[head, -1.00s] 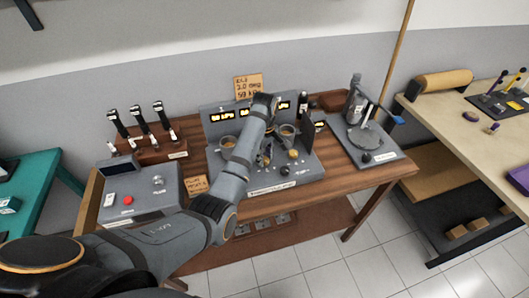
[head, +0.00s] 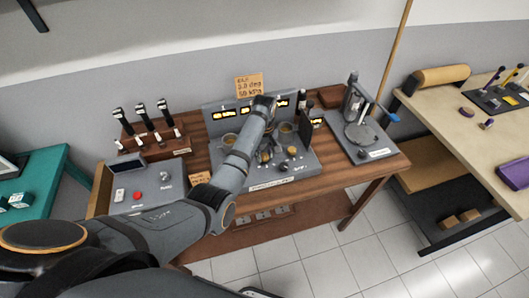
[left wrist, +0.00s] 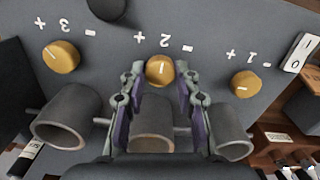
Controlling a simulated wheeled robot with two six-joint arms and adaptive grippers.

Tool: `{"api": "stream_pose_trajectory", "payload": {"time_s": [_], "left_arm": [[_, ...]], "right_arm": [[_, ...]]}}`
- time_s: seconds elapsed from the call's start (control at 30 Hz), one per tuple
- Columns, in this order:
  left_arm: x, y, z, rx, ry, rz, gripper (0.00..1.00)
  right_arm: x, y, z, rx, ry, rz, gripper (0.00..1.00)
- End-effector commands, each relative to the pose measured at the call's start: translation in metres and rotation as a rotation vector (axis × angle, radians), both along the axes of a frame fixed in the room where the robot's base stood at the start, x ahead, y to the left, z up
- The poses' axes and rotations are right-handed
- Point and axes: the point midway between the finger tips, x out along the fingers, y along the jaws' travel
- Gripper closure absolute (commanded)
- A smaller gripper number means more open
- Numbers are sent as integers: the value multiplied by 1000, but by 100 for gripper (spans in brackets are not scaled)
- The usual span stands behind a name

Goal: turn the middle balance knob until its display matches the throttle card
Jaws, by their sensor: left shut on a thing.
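The middle balance knob (left wrist: 160,70), gold with a white pointer line and marked 2, sits between the fingertips of my left gripper (left wrist: 158,85) in the left wrist view. The fingers are closed on it from both sides. In the head view my left gripper (head: 266,154) is low over the grey balance panel (head: 282,178), and the knob is hidden there. The tan throttle card (head: 249,85) stands behind the panel and appears to read idle, 2.0 deg, 50 kPa. The middle display (head: 246,110) is partly covered by my arm, and its reading is not legible.
Gold knobs marked 3 (left wrist: 61,56) and 1 (left wrist: 244,84) flank the held knob. Open grey cylinders (left wrist: 68,118) stand close by. A grey stand (head: 361,133) is at the bench's right, and a control box (head: 147,186) with a red button is at left.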

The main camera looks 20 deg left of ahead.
Motion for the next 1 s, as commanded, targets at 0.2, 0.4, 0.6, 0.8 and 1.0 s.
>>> {"api": "stream_pose_trajectory", "payload": {"time_s": [0.2, 0.4, 0.6, 0.8, 1.0], "left_arm": [[1, 0, 2, -1, -5, 1, 64], [1, 0, 1, 0, -3, 1, 46], [0, 0, 1, 0, -1, 1, 46], [2, 0, 27, 0, -6, 1, 46], [1, 0, 63, 0, -6, 1, 46]], "right_arm": [[0, 1, 0, 1, -1, -1, 60], [0, 1, 0, 2, -1, -1, 60], [1, 1, 0, 1, -1, -1, 60], [1, 0, 0, 0, -1, 0, 60], [0, 0, 0, 0, 0, 0, 60]]}}
